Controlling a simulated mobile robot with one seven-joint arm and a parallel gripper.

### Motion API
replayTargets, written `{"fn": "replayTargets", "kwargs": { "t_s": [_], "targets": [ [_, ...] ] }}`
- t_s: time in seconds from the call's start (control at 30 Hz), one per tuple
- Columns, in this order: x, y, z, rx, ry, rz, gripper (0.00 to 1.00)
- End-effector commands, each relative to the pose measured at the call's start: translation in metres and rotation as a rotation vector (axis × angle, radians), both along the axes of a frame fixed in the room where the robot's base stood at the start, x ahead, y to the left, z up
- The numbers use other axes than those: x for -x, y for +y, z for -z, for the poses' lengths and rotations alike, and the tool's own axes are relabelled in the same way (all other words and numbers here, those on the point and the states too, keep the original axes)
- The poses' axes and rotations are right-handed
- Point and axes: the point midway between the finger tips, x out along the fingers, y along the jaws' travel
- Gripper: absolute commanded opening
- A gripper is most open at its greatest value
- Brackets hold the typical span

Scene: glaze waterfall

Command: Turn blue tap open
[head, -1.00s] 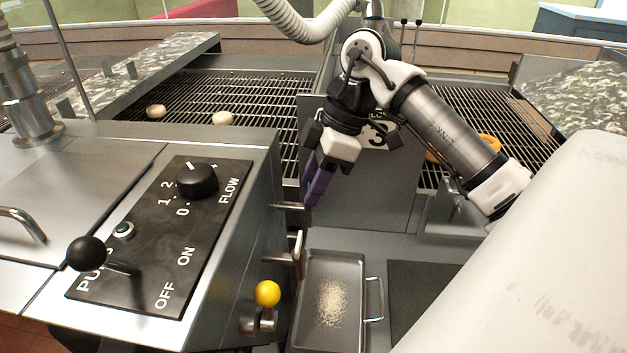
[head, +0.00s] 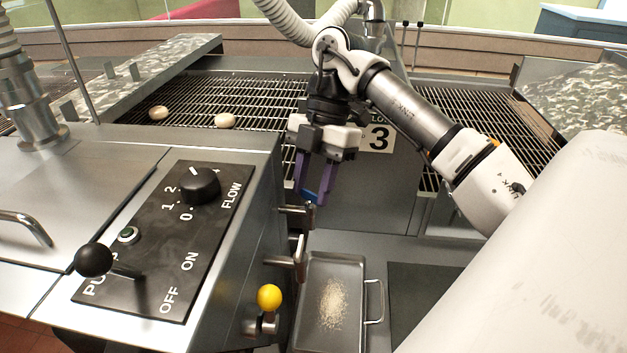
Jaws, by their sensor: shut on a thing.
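My gripper (head: 313,190) has purple fingers and points down beside the right wall of the steel machine. A small blue piece, which looks like the knob of the blue tap (head: 310,196), shows between the fingertips. The fingers are shut on it, one at each side. Most of this knob is hidden by the fingers. A metal tap fitting (head: 296,209) sticks out of the wall just below the fingertips.
A pale-ended tap (head: 299,250) and a yellow-knobbed tap (head: 268,298) stick out nearer on the same wall. Below them is a tray (head: 347,263) with grains. A control panel (head: 160,235) with a dial and black lever is at left. Wire conveyors lie behind.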

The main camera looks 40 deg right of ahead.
Motion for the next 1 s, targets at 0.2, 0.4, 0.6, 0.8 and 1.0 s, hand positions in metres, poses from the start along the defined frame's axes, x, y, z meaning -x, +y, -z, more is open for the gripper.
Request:
{"fn": "replayTargets", "kwargs": {
  "t_s": [0.2,0.4,0.6,0.8,1.0],
  "targets": [
    [-0.0028,-0.0001,-0.0027,0.003,-0.011,-0.039,0.14],
    [-0.0029,0.0001,-0.0027,0.003,-0.011,-0.047,0.14],
    [-0.003,0.0001,-0.0028,0.003,-0.012,-0.046,0.14],
    [-0.0022,0.0003,-0.0021,0.002,-0.008,-0.047,0.56],
    [-0.0014,0.0003,-0.0011,0.001,-0.005,-0.048,0.56]
  ]
}}
